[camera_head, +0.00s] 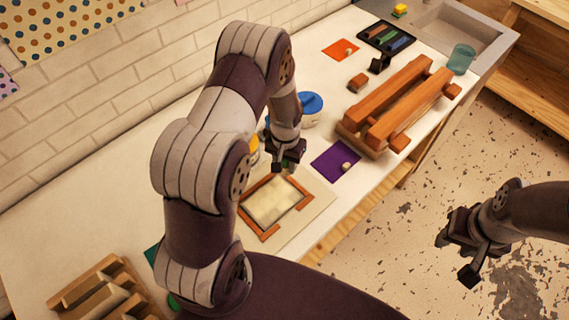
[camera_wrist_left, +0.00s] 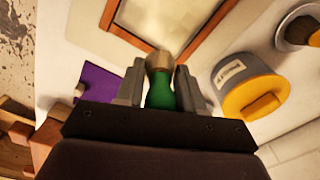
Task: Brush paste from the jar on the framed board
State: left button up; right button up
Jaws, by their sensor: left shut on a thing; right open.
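The framed board (camera_head: 270,200) lies on the white table with a pale, blotchy surface inside its wooden frame; part of it also shows in the left wrist view (camera_wrist_left: 165,20). My left gripper (camera_head: 287,163) is above the board's far right corner. It is shut on a green-handled brush (camera_wrist_left: 160,92) with a tan end, seen between the fingers in the left wrist view. A grey labelled jar with a yellow top (camera_wrist_left: 250,88) stands beside the board; my arm mostly hides it in the head view. My right gripper (camera_head: 455,258) is open and empty, over the floor.
A blue-topped white jar (camera_head: 307,108) stands behind the gripper. A purple sheet (camera_head: 333,160) lies right of the board, before a wooden rack (camera_head: 400,105). An orange sheet (camera_head: 340,49), dark tray (camera_head: 387,37) and teal cup (camera_head: 461,59) are farther back. A slotted wooden holder (camera_head: 100,290) is front left.

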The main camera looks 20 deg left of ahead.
pick_arm(q)
jog(key=shift+w+r+p, duration=0.2)
jog(key=shift+r+p, duration=0.3)
jog(key=shift+r, duration=0.45)
jog(key=shift+s+r, duration=0.2)
jog(key=shift+r, duration=0.1)
jog(key=shift+w, duration=0.1)
jog(key=shift+f, duration=0.1)
